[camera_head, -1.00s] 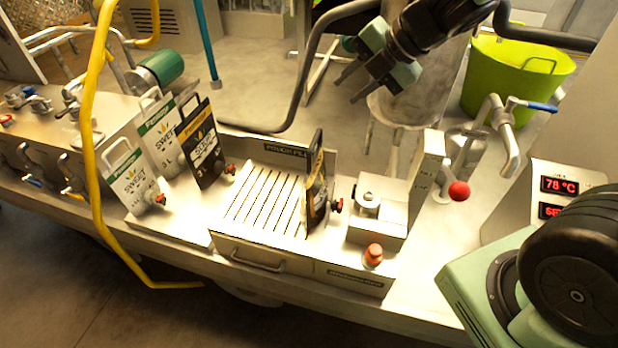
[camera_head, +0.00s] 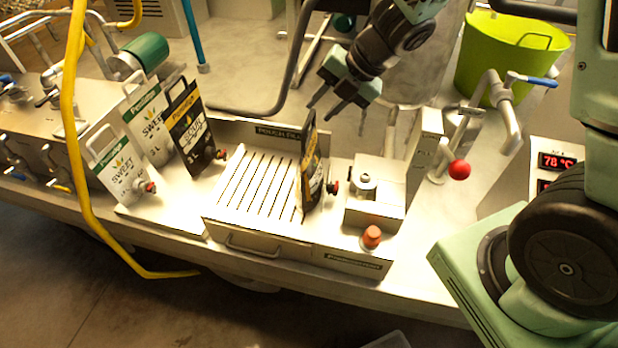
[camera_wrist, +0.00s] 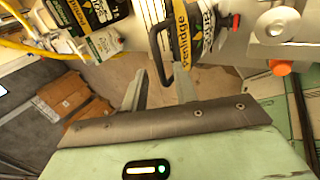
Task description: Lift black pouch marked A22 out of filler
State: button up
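A black pouch (camera_head: 311,175) with a yellow label and red tap stands upright, seen nearly edge-on, in the filler (camera_head: 255,190), at the right end of its slotted top. It also shows in the wrist view (camera_wrist: 187,36), with its black loop handle towards the fingers; I cannot read A22 on it. My gripper (camera_head: 322,109) is open and empty, its fingers apart, above and behind the pouch's top.
Two white pouches (camera_head: 121,172) (camera_head: 149,125) and another black pouch (camera_head: 193,130) stand left of the filler. Right of the pouch are a metal block (camera_head: 375,210), an orange button (camera_head: 372,237) and a red-knobbed lever (camera_head: 459,170). A yellow hose (camera_head: 75,120) crosses at left.

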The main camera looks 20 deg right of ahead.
aim_at(310, 118)
jog(key=shift+x, duration=2.75)
jog(key=shift+a, duration=0.1)
jog(key=shift+c, duration=0.3)
grip_shut()
jog(key=shift+r, duration=0.15)
